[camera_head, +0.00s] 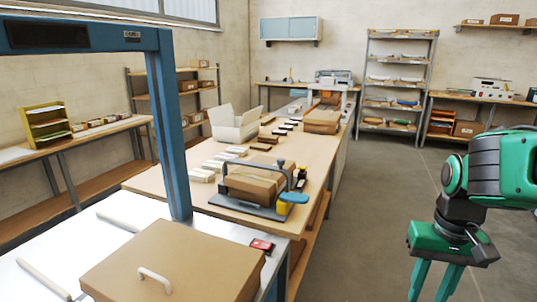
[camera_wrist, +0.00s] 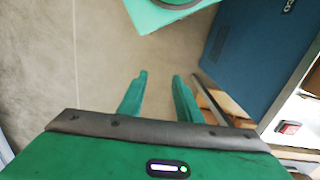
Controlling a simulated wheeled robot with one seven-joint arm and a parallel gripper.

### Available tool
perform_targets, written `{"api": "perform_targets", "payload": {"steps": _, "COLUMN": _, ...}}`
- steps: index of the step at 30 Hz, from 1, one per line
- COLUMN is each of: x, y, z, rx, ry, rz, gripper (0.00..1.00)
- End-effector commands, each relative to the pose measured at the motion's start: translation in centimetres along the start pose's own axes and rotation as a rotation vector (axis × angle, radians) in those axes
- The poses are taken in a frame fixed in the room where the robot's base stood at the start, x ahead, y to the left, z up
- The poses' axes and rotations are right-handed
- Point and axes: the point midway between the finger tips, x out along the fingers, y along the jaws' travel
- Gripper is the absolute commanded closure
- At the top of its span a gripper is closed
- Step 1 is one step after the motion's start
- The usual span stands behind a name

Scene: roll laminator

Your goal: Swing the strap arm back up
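A small grey-based device (camera_head: 250,208) stands on the wooden bench, with a brown carton (camera_head: 250,186) on it. A dark arm (camera_head: 262,163) lies low across the carton; I take it for the strap arm. A blue grip (camera_head: 293,197) shows at the device's right end, by a yellow part. I cannot tell how the grip joins the arm. My gripper (camera_head: 434,284) hangs fingers down at the lower right, well apart from the device. Its fingers are apart and empty in the wrist view (camera_wrist: 159,76). The device does not show clearly in the wrist view.
A blue arch frame (camera_head: 175,130) stands over the near white table at left, with a large handled carton (camera_head: 180,262). A red switch (camera_head: 262,245) sits on the table's edge. A blue panel (camera_wrist: 258,50) is right of my fingers. Floor (camera_head: 375,210) between bench and arm is clear.

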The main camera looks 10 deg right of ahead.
Motion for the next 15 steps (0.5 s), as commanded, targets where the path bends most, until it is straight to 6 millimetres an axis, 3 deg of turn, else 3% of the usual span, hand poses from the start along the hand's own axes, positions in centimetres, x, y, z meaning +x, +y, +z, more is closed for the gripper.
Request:
{"api": "perform_targets", "payload": {"steps": 10, "x": 0.0, "y": 0.01, "z": 0.03, "rx": 0.001, "ry": 0.0, "rz": 0.0, "gripper": 0.69}}
{"api": "perform_targets", "payload": {"steps": 12, "x": 0.01, "y": -0.01, "z": -0.03, "rx": -0.001, "ry": 0.002, "rz": 0.0, "gripper": 0.58}}
{"api": "perform_targets", "payload": {"steps": 15, "x": -0.32, "y": 0.22, "z": 0.16, "rx": -0.027, "ry": 0.037, "rz": -0.011, "gripper": 0.58}}
